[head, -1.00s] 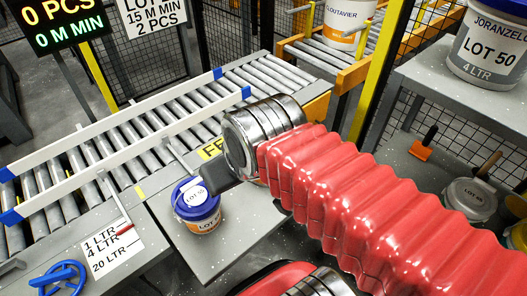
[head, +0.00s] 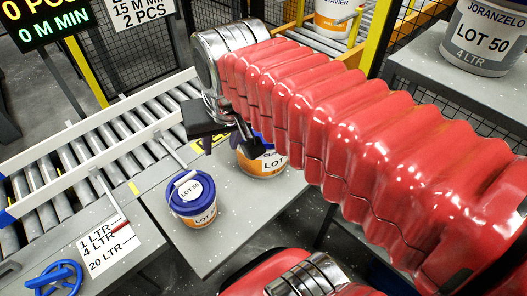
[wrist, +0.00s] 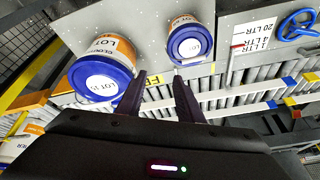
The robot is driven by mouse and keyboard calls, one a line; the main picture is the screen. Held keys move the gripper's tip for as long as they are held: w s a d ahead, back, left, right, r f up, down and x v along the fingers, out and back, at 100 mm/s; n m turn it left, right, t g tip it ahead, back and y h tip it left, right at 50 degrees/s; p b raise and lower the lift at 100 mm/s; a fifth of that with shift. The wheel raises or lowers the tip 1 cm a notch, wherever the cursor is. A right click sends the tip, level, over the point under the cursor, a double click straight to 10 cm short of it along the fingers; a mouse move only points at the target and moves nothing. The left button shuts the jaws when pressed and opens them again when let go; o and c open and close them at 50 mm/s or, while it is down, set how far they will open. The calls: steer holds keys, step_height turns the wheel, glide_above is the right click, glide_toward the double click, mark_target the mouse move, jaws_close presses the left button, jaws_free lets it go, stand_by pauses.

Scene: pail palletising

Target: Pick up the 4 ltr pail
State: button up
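Two blue-lidded pails stand upright on a grey table beside the roller conveyor. The smaller pail (head: 193,200) is in full view in the head view and also shows in the wrist view (wrist: 190,40). The larger orange-and-white pail (head: 264,162) is partly hidden behind my arm; the wrist view shows its blue lid (wrist: 102,80) marked LOT. I cannot read a litre size on either. My gripper (wrist: 160,82) is open and empty, its fingers apart, pointing between the two pails. In the head view my gripper is partly hidden by my own wrist.
The conveyor (head: 130,135) has raised side rails. A sign (head: 108,248) lists 1, 4 and 20 LTR, beside a blue handwheel (head: 55,277). A pail marked 4 LTR (head: 482,38) stands on a shelf at right. Mesh fencing and yellow posts stand behind.

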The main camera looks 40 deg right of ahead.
steer(key=w+d+r+m+g, duration=0.2)
steer(key=w+d+m, duration=0.4)
steer(key=d, duration=0.3)
steer(key=w+d+r+m+g, duration=0.2)
steer(key=w+d+r+m, duration=0.3)
steer(key=d+m, duration=0.3)
steer(key=shift+w+d+g, duration=0.3)
steer(key=shift+w+d, duration=0.55)
steer(key=shift+d, duration=0.05)
steer(key=shift+f, duration=0.15)
step_height(320, 180, down, 8)
steer(key=shift+f, duration=0.25)
steer(key=shift+f, duration=0.1)
steer(key=shift+d+f, duration=0.2)
steer(key=shift+f, duration=2.3)
